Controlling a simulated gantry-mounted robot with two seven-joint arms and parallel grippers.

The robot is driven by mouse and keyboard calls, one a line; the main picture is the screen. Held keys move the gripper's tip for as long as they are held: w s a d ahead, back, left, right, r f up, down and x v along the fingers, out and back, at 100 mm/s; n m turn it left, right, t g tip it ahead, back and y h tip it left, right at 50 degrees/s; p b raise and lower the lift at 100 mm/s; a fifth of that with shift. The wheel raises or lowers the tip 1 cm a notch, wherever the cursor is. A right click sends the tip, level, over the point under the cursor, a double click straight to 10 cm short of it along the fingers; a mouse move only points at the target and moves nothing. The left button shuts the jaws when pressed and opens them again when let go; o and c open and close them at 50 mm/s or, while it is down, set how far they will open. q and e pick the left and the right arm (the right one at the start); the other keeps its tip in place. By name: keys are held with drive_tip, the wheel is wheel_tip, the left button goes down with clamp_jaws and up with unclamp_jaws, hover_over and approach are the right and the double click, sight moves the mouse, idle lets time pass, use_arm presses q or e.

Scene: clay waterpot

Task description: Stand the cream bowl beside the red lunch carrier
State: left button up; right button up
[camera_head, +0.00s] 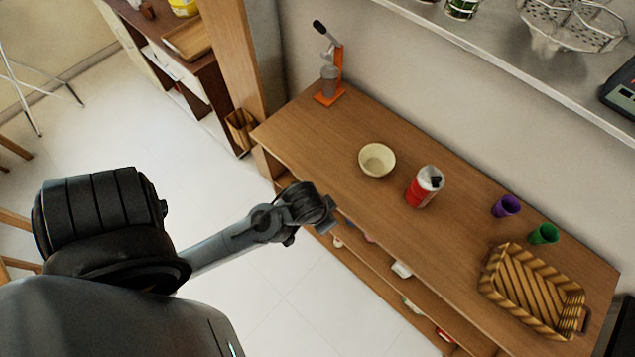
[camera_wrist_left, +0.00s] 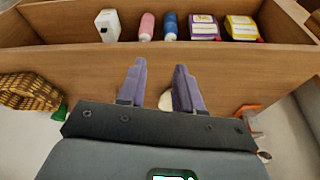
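The cream bowl (camera_head: 377,160) stands upright on the wooden counter, a short gap to the left of the red lunch carrier (camera_head: 420,192), which has a pale top with a dark handle. My left gripper (camera_head: 328,213) is at the counter's front edge, in front of and left of the bowl, and apart from it. In the left wrist view its two fingers (camera_wrist_left: 160,85) are spread with nothing between their tips. A sliver of the bowl (camera_wrist_left: 166,101) shows beyond, between the fingers; the rest is hidden. My right gripper is in neither view.
Purple (camera_head: 506,206) and green (camera_head: 544,234) cups and a woven basket (camera_head: 534,291) stand to the right on the counter (camera_head: 320,137). An orange juicer (camera_head: 330,80) is at the far left end. Bottles and boxes sit on the shelf below (camera_wrist_left: 60,58). Counter left of the bowl is clear.

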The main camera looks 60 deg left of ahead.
use_arm(q)
drive_tip(key=s+d+m, duration=0.1)
drive_tip(key=s+d+r+m, duration=0.1)
drive_tip(key=s+d+r, duration=0.1)
drive_tip(key=s, duration=0.1)
drive_tip(key=shift+s+d+m+h, duration=0.1)
drive_tip(key=shift+m+h, duration=0.2)
drive_tip(key=shift+m, duration=0.1)
